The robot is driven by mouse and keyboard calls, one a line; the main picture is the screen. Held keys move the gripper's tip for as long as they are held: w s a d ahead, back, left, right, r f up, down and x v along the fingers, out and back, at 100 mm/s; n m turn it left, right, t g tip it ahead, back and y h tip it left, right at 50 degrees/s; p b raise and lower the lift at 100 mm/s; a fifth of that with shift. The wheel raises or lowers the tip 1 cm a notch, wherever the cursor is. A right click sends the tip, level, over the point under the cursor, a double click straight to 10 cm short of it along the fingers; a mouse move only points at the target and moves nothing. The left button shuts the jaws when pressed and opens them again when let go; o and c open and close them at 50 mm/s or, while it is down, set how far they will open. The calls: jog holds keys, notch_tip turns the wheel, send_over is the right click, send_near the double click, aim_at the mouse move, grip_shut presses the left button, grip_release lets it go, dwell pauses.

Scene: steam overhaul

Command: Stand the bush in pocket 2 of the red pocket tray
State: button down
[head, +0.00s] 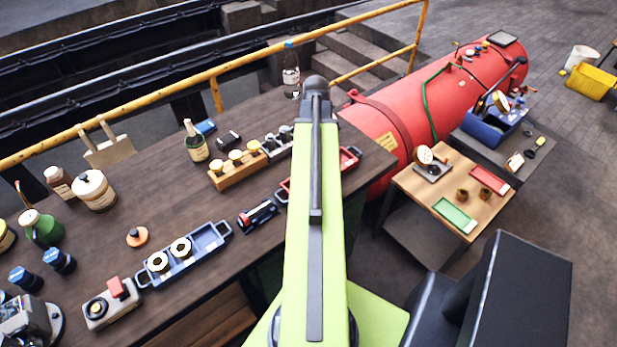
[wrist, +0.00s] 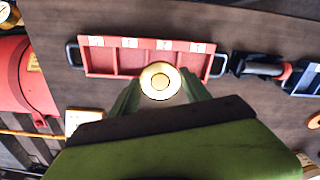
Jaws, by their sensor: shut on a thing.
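My gripper (wrist: 160,88) is shut on the bush (wrist: 160,80), a round cream piece with a brass-coloured centre, in the wrist view. The red pocket tray (wrist: 100,62) lies beyond it on the bench, with a dark handle at each end and a row of pockets with small white labels along its far edge. The bush overlaps the tray's lower edge, around its middle pockets; its height above the tray is unclear. The label numbers are too small to read. In the head view my arm hides the gripper, the bush and most of the red tray (head: 350,158).
A blue tray (head: 214,240) holding two round pieces stands left of my arm in the head view. A wooden block with several brass-topped pieces (head: 235,172) and a dark tool (head: 258,215) sit near the red tray. A bottle (head: 195,145) stands farther back.

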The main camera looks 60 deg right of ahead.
jog(key=s+r+m+p, duration=0.2)
jog(key=s+r+m, duration=0.1)
jog(key=s, duration=0.8)
jog(key=w+f+b, duration=0.2)
jog(key=w, duration=0.1)
jog(key=w+f+b, duration=0.2)
jog(key=w+f, duration=0.1)
jog(key=w, duration=0.1)
jog(key=w+f+b, duration=0.2)
jog(key=w+b, duration=0.1)
jog(key=w, duration=0.1)
jog(key=shift+w+a+f, duration=0.1)
jog(key=shift+a+f, duration=0.05)
jog(key=shift+f, duration=0.2)
jog(key=shift+w, duration=0.2)
notch_tip(320, 180, down, 4)
jog(key=b, duration=0.4)
jog(key=shift+f, duration=0.2)
jog(key=shift+r, duration=0.25)
jog(key=shift+f, duration=0.2)
jog(key=c, duration=0.5)
grip_release()
